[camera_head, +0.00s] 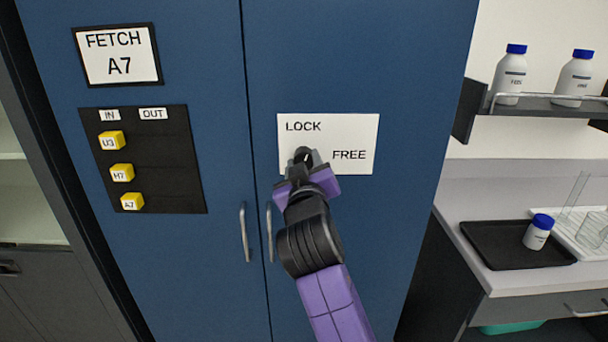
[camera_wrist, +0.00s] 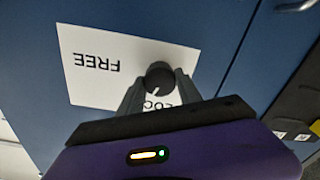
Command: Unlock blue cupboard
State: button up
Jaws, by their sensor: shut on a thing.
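The blue cupboard (camera_head: 400,60) has two tall doors, shut, with a vertical handle (camera_head: 244,232) on the left door and another handle (camera_head: 269,232) on the right one. A white plate (camera_head: 340,130) on the right door reads LOCK at upper left and FREE at lower right. It also shows upside down in the wrist view (camera_wrist: 90,85). A dark round knob (camera_wrist: 159,75) sits on the plate, with a white pointer line towards the LOCK word. My gripper (camera_head: 305,160) is shut on the knob, one finger on each side, and partly hides it in the head view.
A black board (camera_head: 165,165) on the left door has IN and OUT columns; yellow tags U3, H7 and A7 sit under IN. Above it a sign (camera_head: 117,55) reads FETCH A7. At right are a shelf with bottles (camera_head: 512,75) and a counter with a black tray (camera_head: 490,245).

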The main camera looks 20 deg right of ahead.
jog(key=shift+f+m+b, duration=0.2)
jog(key=shift+m+b, duration=5.7)
jog(key=shift+m, duration=1.1)
jog(key=shift+r, duration=0.1)
jog(key=o, duration=1.4)
jog(key=shift+c, duration=0.2)
